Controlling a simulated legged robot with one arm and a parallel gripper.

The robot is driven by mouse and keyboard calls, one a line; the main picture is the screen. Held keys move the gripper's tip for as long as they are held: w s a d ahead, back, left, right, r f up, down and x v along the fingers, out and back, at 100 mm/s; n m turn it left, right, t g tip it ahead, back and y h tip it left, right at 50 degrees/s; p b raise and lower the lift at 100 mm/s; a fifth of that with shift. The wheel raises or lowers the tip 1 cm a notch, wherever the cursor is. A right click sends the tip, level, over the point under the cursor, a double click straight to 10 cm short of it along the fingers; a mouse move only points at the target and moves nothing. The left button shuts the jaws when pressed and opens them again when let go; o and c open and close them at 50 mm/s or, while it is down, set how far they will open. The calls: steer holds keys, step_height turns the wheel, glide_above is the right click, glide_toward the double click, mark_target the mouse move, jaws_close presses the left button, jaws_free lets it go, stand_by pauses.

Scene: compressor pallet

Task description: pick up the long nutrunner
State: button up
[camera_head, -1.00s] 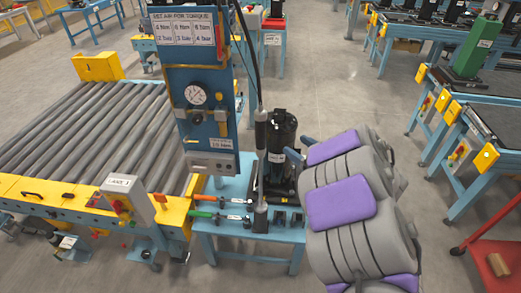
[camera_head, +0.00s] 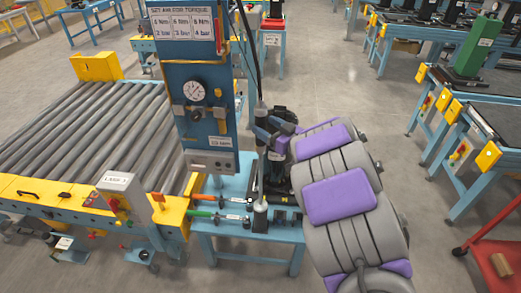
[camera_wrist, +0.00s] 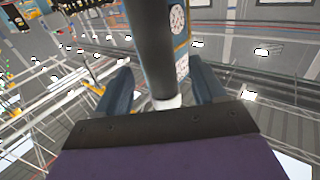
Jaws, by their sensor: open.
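The long nutrunner (camera_head: 260,185) stands upright in the head view. In the wrist view a dark cylinder with a pale end, seemingly the nutrunner (camera_wrist: 151,45), shows between the two open fingers of my gripper (camera_wrist: 162,85). I cannot tell whether either finger touches it. My arm hides part of the bench behind.
A blue panel with a gauge (camera_head: 195,110) stands just left of the tool. Tools with orange and green handles (camera_head: 203,213) lie on the bench (camera_head: 238,247). A roller conveyor (camera_head: 90,135) fills the left.

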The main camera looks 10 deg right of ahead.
mark_target(257, 119)
steer(key=b+x, duration=0.2)
steer(key=x, duration=0.3)
steer(key=shift+w, duration=0.1)
steer(key=shift+r, duration=0.1)
jaws_close()
stand_by(0.5)
stand_by(0.3)
